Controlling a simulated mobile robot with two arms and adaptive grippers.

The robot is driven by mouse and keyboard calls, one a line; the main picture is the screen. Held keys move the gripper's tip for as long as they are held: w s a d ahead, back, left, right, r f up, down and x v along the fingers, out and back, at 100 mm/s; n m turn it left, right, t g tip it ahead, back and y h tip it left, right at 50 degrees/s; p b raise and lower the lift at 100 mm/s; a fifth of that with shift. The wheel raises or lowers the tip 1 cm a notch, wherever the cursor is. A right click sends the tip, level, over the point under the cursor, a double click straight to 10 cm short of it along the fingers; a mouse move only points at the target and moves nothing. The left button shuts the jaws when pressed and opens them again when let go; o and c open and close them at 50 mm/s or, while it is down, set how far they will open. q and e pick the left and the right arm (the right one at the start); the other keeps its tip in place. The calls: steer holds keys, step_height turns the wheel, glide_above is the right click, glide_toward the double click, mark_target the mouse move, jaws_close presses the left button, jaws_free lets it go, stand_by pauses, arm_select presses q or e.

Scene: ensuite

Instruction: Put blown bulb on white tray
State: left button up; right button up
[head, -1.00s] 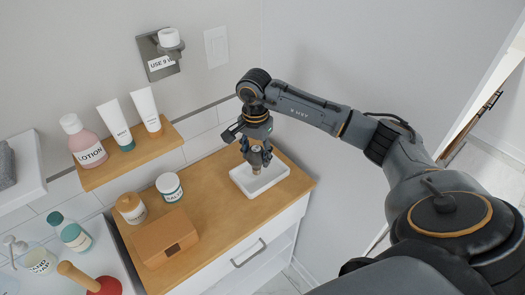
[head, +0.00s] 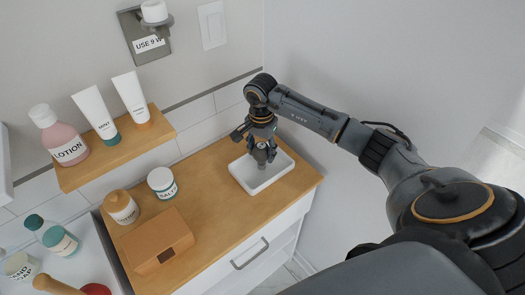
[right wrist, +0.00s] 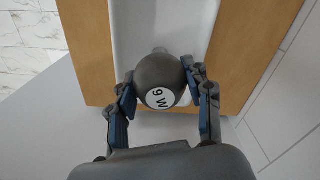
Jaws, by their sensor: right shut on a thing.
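The blown bulb (right wrist: 160,78) is dark grey and round, with a white label reading 9 W that appears upside down in the right wrist view. My right gripper (right wrist: 160,90) is shut on it, one blue-padded finger on each side. In the head view my right gripper (head: 262,150) points down over the white tray (head: 240,180), a shallow rectangular tray on the wooden cabinet top. The tray also shows in the right wrist view (right wrist: 190,15), behind the bulb. I cannot tell whether the bulb touches the tray floor. My left gripper is not in view.
On the wooden top (head: 215,208) stand a brown box (head: 157,242), a jar (head: 162,183) and a tan bottle (head: 121,207). A wall shelf (head: 120,150) holds lotion and two tubes. A wall lamp (head: 154,12) has a USE 9 W sign (head: 149,44).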

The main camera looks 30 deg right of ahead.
steer(key=shift+s+a+r, duration=0.1)
steer(key=shift+s+r, duration=0.05)
steer(key=shift+f+b, duration=0.25)
steer(key=shift+b, duration=0.05)
steer(key=o, duration=1.2)
steer(key=shift+o, duration=1)
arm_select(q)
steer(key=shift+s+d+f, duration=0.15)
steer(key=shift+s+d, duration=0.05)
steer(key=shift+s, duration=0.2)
arm_select(e)
steer(key=shift+r, duration=0.1)
steer(key=shift+r+p, duration=0.45)
steer(key=shift+p, duration=0.15)
step_height(320, 180, up, 11)
steer(key=p, duration=0.5)
steer(key=shift+r, duration=0.15)
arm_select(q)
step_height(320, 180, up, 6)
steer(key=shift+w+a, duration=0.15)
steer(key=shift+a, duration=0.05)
